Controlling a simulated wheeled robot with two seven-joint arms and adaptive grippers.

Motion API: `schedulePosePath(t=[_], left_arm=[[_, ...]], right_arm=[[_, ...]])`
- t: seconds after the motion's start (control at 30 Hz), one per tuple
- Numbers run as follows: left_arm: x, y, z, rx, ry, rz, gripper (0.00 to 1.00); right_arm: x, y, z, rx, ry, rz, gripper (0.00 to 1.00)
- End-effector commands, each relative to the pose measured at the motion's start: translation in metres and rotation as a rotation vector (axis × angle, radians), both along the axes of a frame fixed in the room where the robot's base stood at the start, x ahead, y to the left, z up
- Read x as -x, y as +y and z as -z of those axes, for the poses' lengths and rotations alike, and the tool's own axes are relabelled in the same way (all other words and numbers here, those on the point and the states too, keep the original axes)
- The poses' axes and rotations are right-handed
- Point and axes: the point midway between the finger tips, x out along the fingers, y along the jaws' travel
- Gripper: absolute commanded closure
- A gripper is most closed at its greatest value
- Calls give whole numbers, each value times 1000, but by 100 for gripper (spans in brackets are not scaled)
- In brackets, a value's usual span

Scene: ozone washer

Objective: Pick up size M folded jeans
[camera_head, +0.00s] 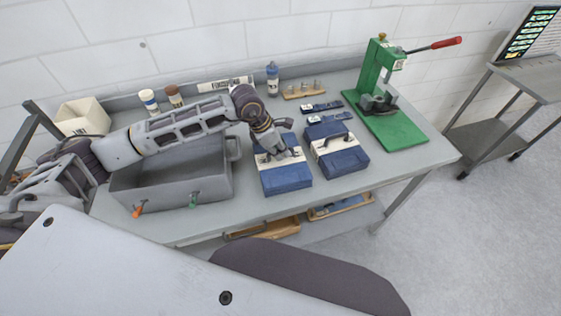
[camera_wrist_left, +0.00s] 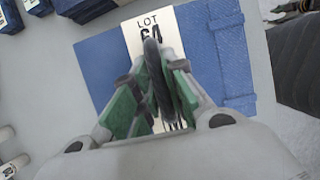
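No garment shows plainly as folded jeans, and no size M mark can be read. My left gripper (camera_head: 268,146) is over a blue case (camera_head: 286,178) with a white band. In the left wrist view its green-padded fingers (camera_wrist_left: 158,98) stand on either side of the case's dark upright handle (camera_wrist_left: 154,62). I cannot tell whether both pads press on it. The case (camera_wrist_left: 213,55) lies flat on the table, and its band reads LOT 64; the gripper hides part of it. My right gripper is not in view.
A second blue case (camera_head: 342,162) stands close on the right. A grey open bin (camera_head: 170,187) is left, under my left arm. Small dark blue items (camera_head: 320,107) lie behind the cases. A green press (camera_head: 378,80) stands at the right. The table's (camera_head: 405,172) front right is clear.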

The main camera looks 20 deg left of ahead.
Motion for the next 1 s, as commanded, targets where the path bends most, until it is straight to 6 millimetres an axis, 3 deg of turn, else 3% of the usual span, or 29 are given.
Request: schedulePosePath(t=[0.7,1.0], left_arm=[[-1,0,-2,1,-3,0,100],[-1,0,-20,2,-4,1,100]], right_arm=[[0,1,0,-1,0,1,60],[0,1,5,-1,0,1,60]])
